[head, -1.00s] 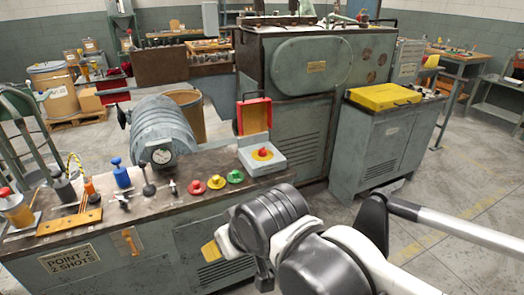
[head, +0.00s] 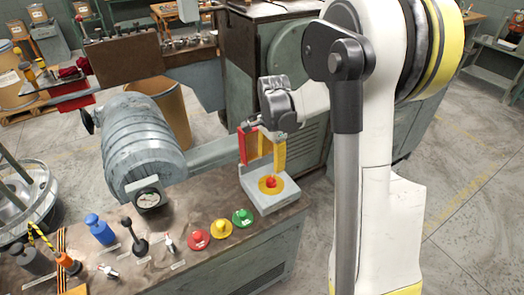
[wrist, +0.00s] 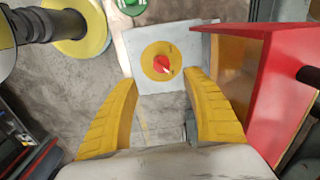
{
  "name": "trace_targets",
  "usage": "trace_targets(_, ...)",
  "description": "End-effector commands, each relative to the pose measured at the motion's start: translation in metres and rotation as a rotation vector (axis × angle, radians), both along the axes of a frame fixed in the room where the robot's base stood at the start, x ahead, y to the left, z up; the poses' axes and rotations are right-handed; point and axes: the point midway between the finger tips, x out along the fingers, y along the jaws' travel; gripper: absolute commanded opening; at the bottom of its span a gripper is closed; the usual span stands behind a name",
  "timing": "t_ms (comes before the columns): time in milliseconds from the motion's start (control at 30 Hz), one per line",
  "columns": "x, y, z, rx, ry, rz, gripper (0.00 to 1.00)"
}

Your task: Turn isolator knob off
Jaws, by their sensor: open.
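The isolator knob (head: 271,182) is a small red knob on a yellow disc, on top of a light grey box (head: 262,202) at the bench's right end. In the wrist view the red knob (wrist: 162,64) shows a pale pointer mark and lies ahead, between and beyond my fingertips. The box's red lid (head: 247,146) with a yellow inner face stands open; in the wrist view the lid (wrist: 272,85) rises close to the right finger. My gripper (head: 262,155) is open and empty, its yellow fingers above and behind the knob, apart from it.
Red (head: 199,240), yellow (head: 222,228) and green (head: 243,217) buttons sit on the bench left of the box. A grey ribbed motor-like drum (head: 142,145) with a gauge stands behind them. My arm covers the right of the head view.

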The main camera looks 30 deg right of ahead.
Motion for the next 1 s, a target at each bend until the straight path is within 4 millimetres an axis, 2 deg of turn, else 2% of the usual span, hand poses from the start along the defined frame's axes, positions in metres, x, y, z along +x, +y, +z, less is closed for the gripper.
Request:
trace_targets(233,0.002,-0.005,-0.023,0.005,0.017,-0.045,0.57)
trace_targets(500,0.003,-0.005,-0.078,0.005,0.016,-0.043,0.57)
trace_targets(633,0.002,-0.005,-0.098,0.004,0.015,-0.042,0.57)
trace_targets(800,0.002,-0.005,-0.113,0.004,0.015,-0.042,0.57)
trace_targets(1000,0.002,-0.005,-0.115,0.004,0.015,-0.042,0.57)
